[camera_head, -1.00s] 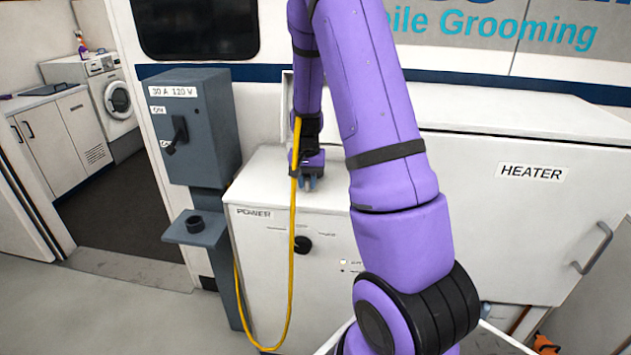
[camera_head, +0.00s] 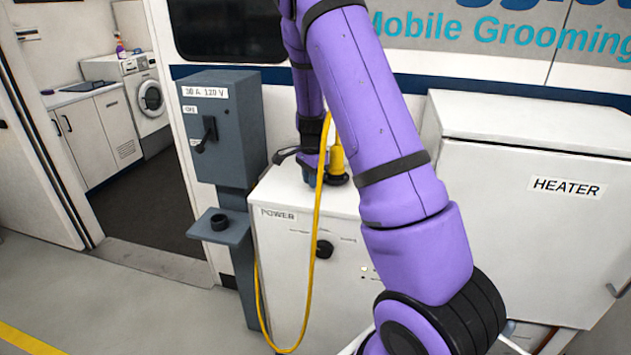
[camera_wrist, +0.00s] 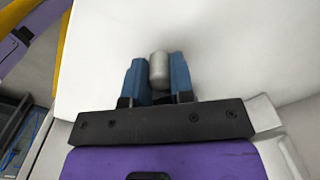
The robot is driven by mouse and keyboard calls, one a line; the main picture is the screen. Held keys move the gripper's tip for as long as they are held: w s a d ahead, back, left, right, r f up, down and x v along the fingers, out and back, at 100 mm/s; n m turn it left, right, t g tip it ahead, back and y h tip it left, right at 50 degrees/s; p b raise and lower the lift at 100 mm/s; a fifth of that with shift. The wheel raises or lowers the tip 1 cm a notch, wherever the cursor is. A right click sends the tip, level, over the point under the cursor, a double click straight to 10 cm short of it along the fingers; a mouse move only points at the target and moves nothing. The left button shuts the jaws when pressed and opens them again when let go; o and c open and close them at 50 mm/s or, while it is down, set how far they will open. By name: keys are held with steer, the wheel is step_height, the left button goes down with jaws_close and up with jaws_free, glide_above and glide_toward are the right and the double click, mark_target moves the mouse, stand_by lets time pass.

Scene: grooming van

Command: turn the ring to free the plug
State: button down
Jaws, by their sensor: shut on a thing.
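A yellow plug (camera_head: 337,159) stands upright on the white power cabinet's top in the head view, partly behind my arm. A dark ring (camera_head: 339,180) shows around its foot, mostly hidden. A yellow cable (camera_head: 316,225) hangs in front of the cabinet. My gripper (camera_head: 308,180) is low over the cabinet top, just left of the plug. In the wrist view its blue fingers (camera_wrist: 160,75) are shut on a grey rounded peg (camera_wrist: 160,66). I cannot tell whether this peg belongs to the ring.
The power cabinet (camera_head: 285,265) has a black knob on its front. A grey switch box (camera_head: 231,145) on a post stands to the left. A white heater cabinet (camera_head: 530,235) stands to the right. Floor (camera_head: 130,295) is clear at lower left.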

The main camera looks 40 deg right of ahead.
steer(key=shift+w+d+m, duration=0.1)
steer(key=shift+w+m, duration=0.15)
steer(key=shift+m, duration=0.05)
stand_by(0.4)
steer(key=c, duration=1)
jaws_free()
steer(key=shift+o, duration=0.2)
step_height(320, 180, up, 11)
steer(key=shift+f, duration=0.1)
